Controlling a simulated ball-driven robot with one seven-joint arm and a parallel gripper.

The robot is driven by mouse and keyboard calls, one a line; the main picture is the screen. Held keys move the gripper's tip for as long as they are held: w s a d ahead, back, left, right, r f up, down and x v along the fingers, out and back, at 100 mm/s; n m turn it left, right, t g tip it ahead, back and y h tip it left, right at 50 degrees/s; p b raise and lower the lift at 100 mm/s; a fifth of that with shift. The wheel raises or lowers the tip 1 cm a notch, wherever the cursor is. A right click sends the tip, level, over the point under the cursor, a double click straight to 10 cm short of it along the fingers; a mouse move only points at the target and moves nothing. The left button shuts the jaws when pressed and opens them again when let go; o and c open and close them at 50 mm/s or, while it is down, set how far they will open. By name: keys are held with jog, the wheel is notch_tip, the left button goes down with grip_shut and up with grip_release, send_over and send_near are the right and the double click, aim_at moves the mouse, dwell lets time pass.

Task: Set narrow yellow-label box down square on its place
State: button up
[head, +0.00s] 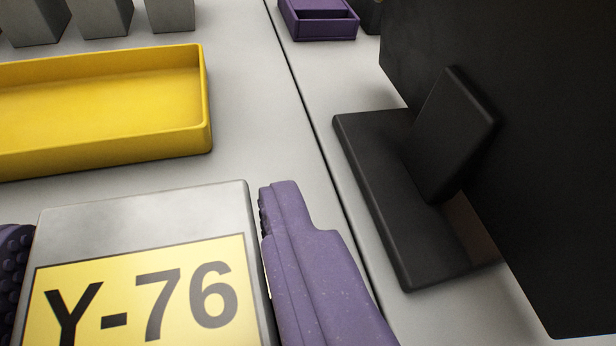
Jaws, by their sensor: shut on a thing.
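The narrow yellow-label box (150,213) is grey, with a yellow label (140,295) reading Y-76. It fills the lower left of the head view, and its near part is cut off by the frame's lower edge. My gripper (145,235) is shut on it, with one purple finger (310,270) along its right side and a dark bit of the other finger (12,265) at its left. I cannot tell whether the box touches the surface below. An empty yellow tray (205,100) lies beyond the box. No marked place for the box is clear in view.
A black screen-like panel (540,130) on a black foot (375,165) stands at the right, close to my right finger. Several grey blocks (100,15) and a purple tray (320,28) stand at the back. A dark seam (315,130) crosses the pale surface. Bare surface (255,120) shows between tray and seam.

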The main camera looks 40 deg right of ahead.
jog(key=shift+w+d, duration=0.35)
jog(key=shift+d, duration=0.25)
jog(key=shift+w+d+f+b, duration=0.1)
jog(key=shift+d+f+b, duration=0.1)
jog(key=shift+f+b, duration=1.15)
jog(key=shift+f+p, duration=0.4)
jog(key=shift+f, duration=0.15)
jog(key=o, duration=1.2)
